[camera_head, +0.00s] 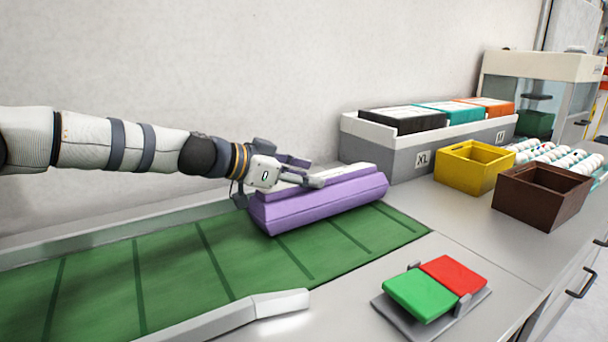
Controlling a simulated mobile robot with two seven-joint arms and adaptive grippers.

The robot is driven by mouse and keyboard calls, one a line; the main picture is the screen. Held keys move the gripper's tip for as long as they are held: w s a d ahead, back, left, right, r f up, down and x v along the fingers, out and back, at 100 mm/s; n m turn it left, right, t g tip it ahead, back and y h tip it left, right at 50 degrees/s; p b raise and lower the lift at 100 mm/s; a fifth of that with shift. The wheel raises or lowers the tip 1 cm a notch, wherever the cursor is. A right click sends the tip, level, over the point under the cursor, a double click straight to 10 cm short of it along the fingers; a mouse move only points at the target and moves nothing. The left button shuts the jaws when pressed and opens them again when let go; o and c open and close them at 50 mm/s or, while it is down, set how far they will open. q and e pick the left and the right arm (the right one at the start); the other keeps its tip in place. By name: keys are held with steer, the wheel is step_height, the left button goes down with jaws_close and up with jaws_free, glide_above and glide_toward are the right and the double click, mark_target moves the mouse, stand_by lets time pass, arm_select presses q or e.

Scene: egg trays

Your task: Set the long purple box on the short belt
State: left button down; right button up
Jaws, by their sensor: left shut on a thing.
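The long purple box (325,205) is in the middle of the head view, lying lengthwise over the far end of the green belt (170,275). Its lower edge appears to be at or very near the belt surface; I cannot tell whether it touches. My left gripper (300,172) reaches in from the left and is shut on the purple box at its upper left part. The gripper hides part of the box's top. My right gripper is not in view.
A pad with green (420,294) and red (453,273) halves lies at the front right. Behind stand a grey bin (385,160) with cartons, a yellow crate (465,175), a brown crate (535,205) and egg rows (560,158). The belt's left part is clear.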

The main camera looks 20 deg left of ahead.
arm_select(q)
steer(key=shift+f, duration=0.2)
steer(key=c, duration=0.8)
jaws_free()
steer(key=shift+c, duration=0.2)
steer(key=v, duration=0.7)
steer(key=shift+s+a+r, duration=0.1)
steer(key=shift+s+a, duration=0.05)
steer(key=shift+s, duration=0.05)
